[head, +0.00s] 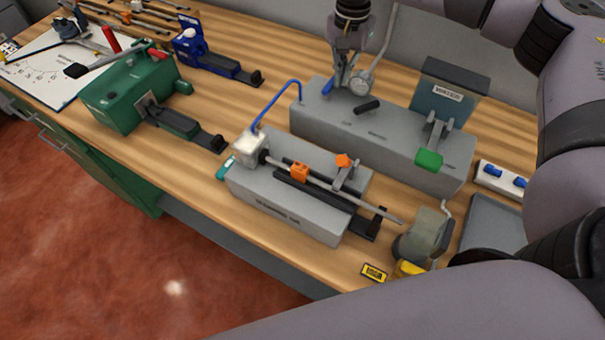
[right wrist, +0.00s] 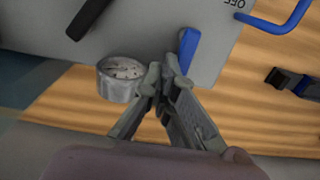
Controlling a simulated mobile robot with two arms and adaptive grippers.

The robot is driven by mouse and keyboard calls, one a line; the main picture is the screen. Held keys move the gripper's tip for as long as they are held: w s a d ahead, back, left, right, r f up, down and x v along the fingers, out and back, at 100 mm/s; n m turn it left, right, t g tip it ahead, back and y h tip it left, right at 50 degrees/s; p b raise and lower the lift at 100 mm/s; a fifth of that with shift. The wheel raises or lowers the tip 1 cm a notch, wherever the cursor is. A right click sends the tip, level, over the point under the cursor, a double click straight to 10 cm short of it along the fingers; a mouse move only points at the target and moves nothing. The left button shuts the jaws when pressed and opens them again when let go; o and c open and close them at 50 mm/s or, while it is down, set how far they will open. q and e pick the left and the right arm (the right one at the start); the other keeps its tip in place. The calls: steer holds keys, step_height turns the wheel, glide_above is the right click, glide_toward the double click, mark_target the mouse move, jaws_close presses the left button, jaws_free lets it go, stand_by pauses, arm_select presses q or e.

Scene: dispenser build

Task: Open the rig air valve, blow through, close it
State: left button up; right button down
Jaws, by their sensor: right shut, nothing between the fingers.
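The grey rig box (head: 400,160) stands at the back of the bench with a blue tube rising from its left end. A blue lever (head: 329,85), apparently the air valve, stands on its top near the left; it also shows in the right wrist view (right wrist: 189,46), with an OFF label on the box nearby. A round gauge (head: 362,84) is beside it, also in the right wrist view (right wrist: 118,80). My right gripper (head: 341,86) is shut and empty, its fingertips close beside the blue lever (right wrist: 172,64). I cannot tell whether they touch. My left gripper is not in view.
A smaller grey fixture (head: 290,215) holding a rod stands in front. A green machine (head: 130,95) stands left.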

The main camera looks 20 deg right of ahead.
steer(key=shift+d+f+b, duration=0.1)
steer(key=shift+f+b, duration=0.45)
steer(key=shift+f, duration=0.6)
steer(key=shift+w+a+r, duration=0.1)
steer(key=shift+w+a, duration=0.25)
steer(key=shift+a, duration=0.2)
steer(key=shift+w+a, duration=0.15)
steer(key=shift+a, duration=0.45)
